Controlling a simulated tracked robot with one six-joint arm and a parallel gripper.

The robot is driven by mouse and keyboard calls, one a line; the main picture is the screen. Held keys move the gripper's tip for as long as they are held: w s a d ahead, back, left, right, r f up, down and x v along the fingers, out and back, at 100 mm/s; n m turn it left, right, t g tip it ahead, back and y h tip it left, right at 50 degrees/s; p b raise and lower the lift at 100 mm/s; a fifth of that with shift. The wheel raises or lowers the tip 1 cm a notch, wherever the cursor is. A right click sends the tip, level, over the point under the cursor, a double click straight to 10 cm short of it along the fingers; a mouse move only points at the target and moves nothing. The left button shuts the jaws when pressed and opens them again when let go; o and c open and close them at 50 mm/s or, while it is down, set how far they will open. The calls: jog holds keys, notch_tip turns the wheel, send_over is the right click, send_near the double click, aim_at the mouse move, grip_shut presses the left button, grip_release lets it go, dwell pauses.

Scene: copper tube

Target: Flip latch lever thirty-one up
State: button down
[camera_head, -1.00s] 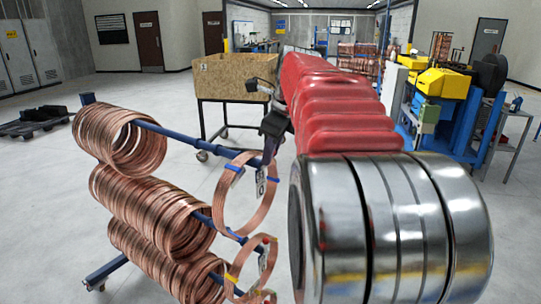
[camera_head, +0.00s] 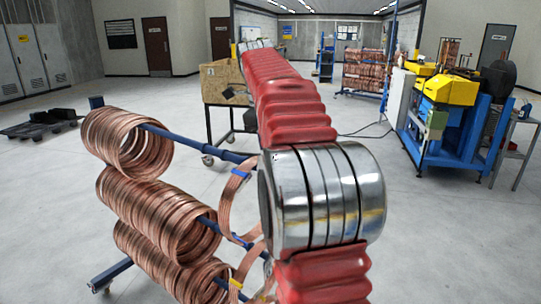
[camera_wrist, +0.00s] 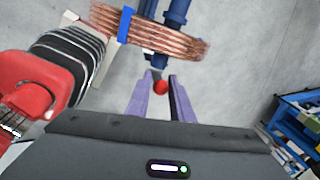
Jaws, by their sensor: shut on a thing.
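In the wrist view my gripper (camera_wrist: 160,77) has its two purple fingers close together, shut around a small red knob (camera_wrist: 161,88), which looks like the tip of the latch lever. The knob is at the end of a blue rod (camera_wrist: 176,14), just in front of a copper coil (camera_wrist: 175,38) with blue tape. In the head view, the coil with blue tape (camera_head: 232,192) hangs near the end of the top blue rod (camera_head: 195,141). My arm hides the rod's end, the lever and the fingers there. No number on the lever is readable.
Several more copper coils (camera_head: 128,141) hang on the rack's blue rods at the left. A wooden crate on a cart (camera_head: 217,84) stands behind. A blue and yellow machine (camera_head: 445,120) is at the right.

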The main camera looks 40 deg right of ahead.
jog(key=shift+d+f, duration=0.15)
jog(key=shift+f, duration=0.05)
jog(key=c, duration=1.6)
grip_release()
jog(key=shift+r, duration=0.2)
jog(key=shift+s+a+r, duration=0.1)
jog(key=shift+a+r, duration=0.3)
jog(key=shift+r, duration=1.5)
jog(key=shift+w+a+r, duration=0.1)
jog(key=shift+a+r, duration=0.35)
jog(key=shift+r, duration=1.45)
jog(key=shift+s+a+r, duration=0.1)
jog(key=shift+a+r, duration=0.3)
jog(key=shift+r, duration=1.5)
